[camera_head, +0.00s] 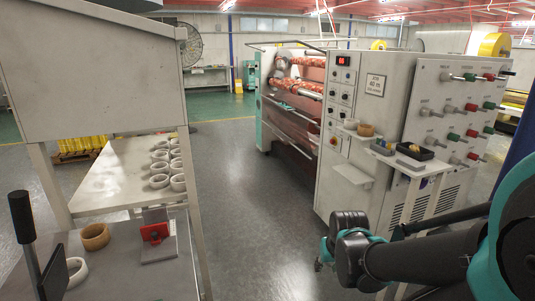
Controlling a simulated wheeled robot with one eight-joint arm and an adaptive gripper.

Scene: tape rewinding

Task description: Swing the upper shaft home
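The rewinding machine (365,120) stands at centre right with a red display and knobs on its grey end panel. On its far left side an upper shaft (303,61) carries orange-red rolls. A lower shaft (298,86) with similar rolls sits below it. Both are small and far off, and the end panel hides their near ends, so I cannot tell the upper shaft's exact position. My arm reaches in from the lower right, well short of the shafts. My gripper (319,264) shows only as a small part beyond the dark wrist; its fingers are too hidden to judge.
At left, a table (110,185) bears several white rings, beside a grey bench (130,270) with a red-topped device. The grey floor (245,190) between is clear.

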